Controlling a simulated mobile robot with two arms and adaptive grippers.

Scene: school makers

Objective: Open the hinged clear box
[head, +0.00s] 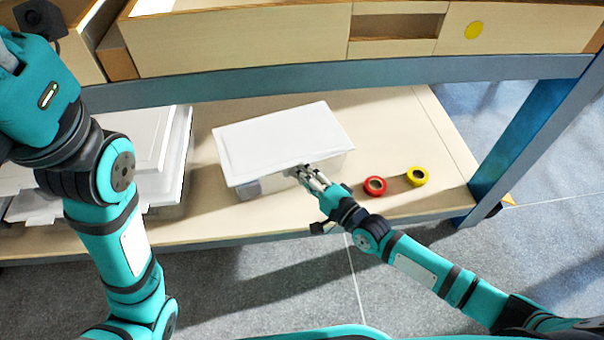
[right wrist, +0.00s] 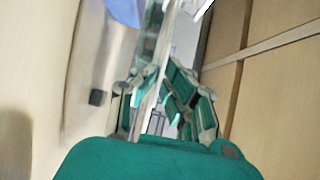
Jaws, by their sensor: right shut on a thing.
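The hinged box (head: 245,188) stands on the low wooden shelf in the head view, with pale see-through walls under a white lid (head: 285,138). The lid lies over the top of the box and looks slightly tilted; I cannot tell how far it is lifted. My right gripper (head: 305,172) is at the lid's front edge and is shut on it. In the right wrist view the fingers (right wrist: 160,100) are on either side of a thin pale edge.
A red tape roll (head: 375,186) and a yellow tape roll (head: 417,176) lie on the shelf (head: 400,120) right of the box. White boxes (head: 165,160) stand at the left. A blue-grey beam (head: 350,75) and wooden drawers (head: 240,40) are above the shelf's rear.

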